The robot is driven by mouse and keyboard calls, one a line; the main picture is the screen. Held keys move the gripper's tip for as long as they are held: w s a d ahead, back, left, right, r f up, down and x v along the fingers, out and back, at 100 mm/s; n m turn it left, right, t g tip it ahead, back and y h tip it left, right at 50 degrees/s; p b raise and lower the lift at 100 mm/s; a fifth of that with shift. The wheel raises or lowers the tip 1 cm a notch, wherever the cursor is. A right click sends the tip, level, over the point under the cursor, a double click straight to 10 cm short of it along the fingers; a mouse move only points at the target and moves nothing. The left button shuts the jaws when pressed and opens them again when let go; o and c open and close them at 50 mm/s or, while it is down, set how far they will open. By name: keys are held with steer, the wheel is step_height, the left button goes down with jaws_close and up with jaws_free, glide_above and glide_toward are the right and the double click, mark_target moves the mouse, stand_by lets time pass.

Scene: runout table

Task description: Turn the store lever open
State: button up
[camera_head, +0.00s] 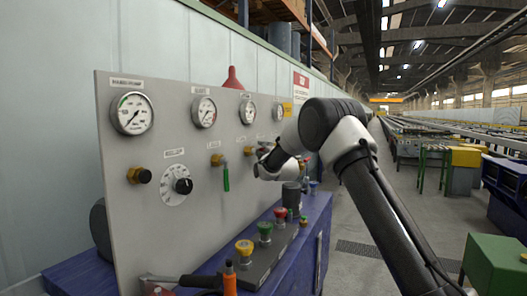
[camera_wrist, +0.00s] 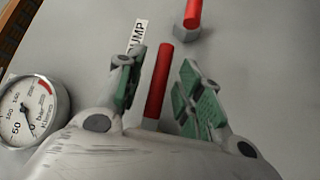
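In the wrist view a red lever handle (camera_wrist: 159,82) stands between the two green-padded fingers of my gripper (camera_wrist: 162,78). The fingers are apart, with a visible gap on the right side, so it is not clamped. A label ending in "UMP" (camera_wrist: 138,33) is beside this handle. A second red handle (camera_wrist: 194,12) with a grey hex nut is farther up. In the head view a green-handled lever (camera_head: 226,178) hangs down from a brass valve on the grey panel (camera_head: 150,225). My gripper (camera_head: 263,160) is to its right at the panel. I cannot read which lever is marked store.
Several round gauges (camera_head: 132,113) line the panel top; one shows in the wrist view (camera_wrist: 30,108). A black knob (camera_head: 183,186) is at lower left. Coloured buttons (camera_head: 245,248) and an orange-handled tool (camera_head: 230,277) are on the blue bench (camera_head: 300,240) below. The aisle at right is open.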

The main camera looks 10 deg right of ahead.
steer(key=shift+w+a+r, duration=0.1)
steer(key=shift+w, duration=0.35)
jaws_close()
